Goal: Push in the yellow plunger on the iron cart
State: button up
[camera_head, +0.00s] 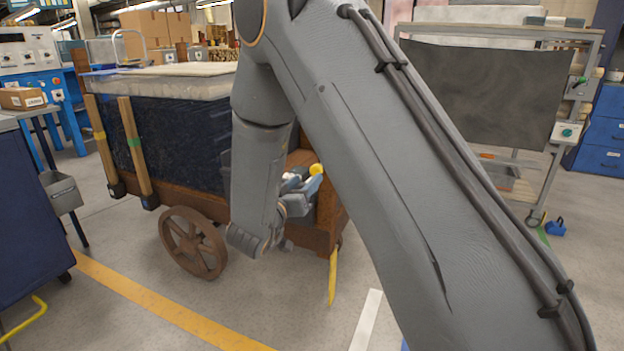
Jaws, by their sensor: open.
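The iron cart (187,170) stands left of centre, a dark-sided box on rust-brown framing with a spoked wheel. The yellow plunger (316,169) shows as a small round yellow knob at the cart's right end, above a brown ledge. My gripper (304,184) is at that end, just below and left of the knob, and open. My arm hides much of the gripper and the cart's end. I cannot tell whether a fingertip touches the knob.
A yellow bar (333,276) slants down to the floor at the cart's near right corner. A rack with a dark panel (487,95) stands at the right. A dark blue cabinet (30,205) is at the left. The floor (150,285) in front is clear.

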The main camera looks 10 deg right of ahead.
aim_at(315, 172)
jog(key=b+x, duration=0.1)
jog(key=x, duration=0.5)
jog(key=shift+s, duration=0.1)
jog(key=shift+c, duration=0.3)
grip_shut()
